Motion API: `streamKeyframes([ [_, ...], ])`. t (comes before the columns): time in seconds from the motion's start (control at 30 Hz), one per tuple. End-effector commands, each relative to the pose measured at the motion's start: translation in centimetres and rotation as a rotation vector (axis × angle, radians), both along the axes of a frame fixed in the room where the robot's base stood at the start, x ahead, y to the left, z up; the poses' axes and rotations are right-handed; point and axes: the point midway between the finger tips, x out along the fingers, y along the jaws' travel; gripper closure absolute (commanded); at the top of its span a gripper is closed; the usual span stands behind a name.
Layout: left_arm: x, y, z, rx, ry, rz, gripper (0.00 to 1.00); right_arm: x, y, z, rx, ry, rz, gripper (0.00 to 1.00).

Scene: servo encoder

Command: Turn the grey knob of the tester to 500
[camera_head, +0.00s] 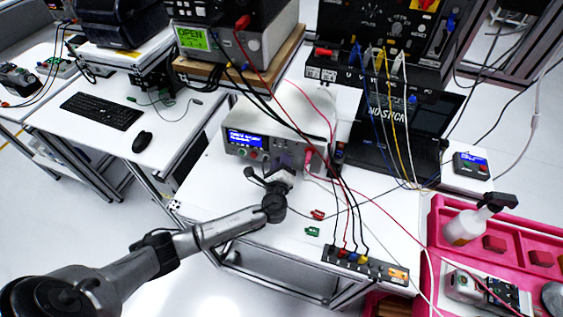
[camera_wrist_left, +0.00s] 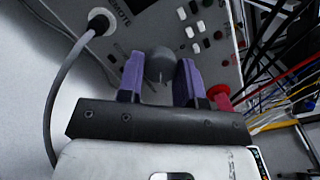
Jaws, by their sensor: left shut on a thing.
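The tester (camera_head: 262,135) is a grey box with a small blue screen on its front, standing on the white table in the head view. My left gripper (camera_head: 286,165) is at the lower right of its front panel. In the left wrist view, the dark grey knob (camera_wrist_left: 160,64) stands between the two purple fingers of the left gripper (camera_wrist_left: 162,82). The fingers are shut on the knob from both sides. The knob's scale and pointer reading cannot be made out. My right gripper is not in view.
A red plug (camera_wrist_left: 219,95) sits close beside the right finger, and a grey cable plug (camera_wrist_left: 98,22) is on the panel at left. Red and black leads cross right of the tester to a terminal strip (camera_head: 364,264). Red and green clips (camera_head: 312,231) lie on the table.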

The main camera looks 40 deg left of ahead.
Motion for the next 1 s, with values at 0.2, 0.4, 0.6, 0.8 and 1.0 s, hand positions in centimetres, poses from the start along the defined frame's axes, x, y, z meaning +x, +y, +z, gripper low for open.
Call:
streamKeyframes([
  [0.2,0.0,-0.1,-0.1,-0.096,-0.044,0.015,0.9,0.0,0.2,-0.4,0.005,0.0,-0.004,0.54],
  [0.4,0.0,-0.1,-0.1,-0.238,-0.109,0.034,0.9,0.0,0.3,-0.8,0.009,0.0,-0.006,0.54],
  [0.6,0.0,-0.1,0.1,-0.38,-0.175,0.052,0.9,0.0,0.2,-1.1,0.008,0.0,-0.006,0.54],
  [0.8,0.1,-0.1,0.2,-0.493,-0.227,0.067,0.9,0.0,0.2,-1.3,0.007,0.0,-0.004,0.54],
  [1.0,0.1,-0.1,0.2,-0.569,-0.263,0.079,0.9,0.0,0.0,-1.4,0.0,0.001,0.0,0.54],
])
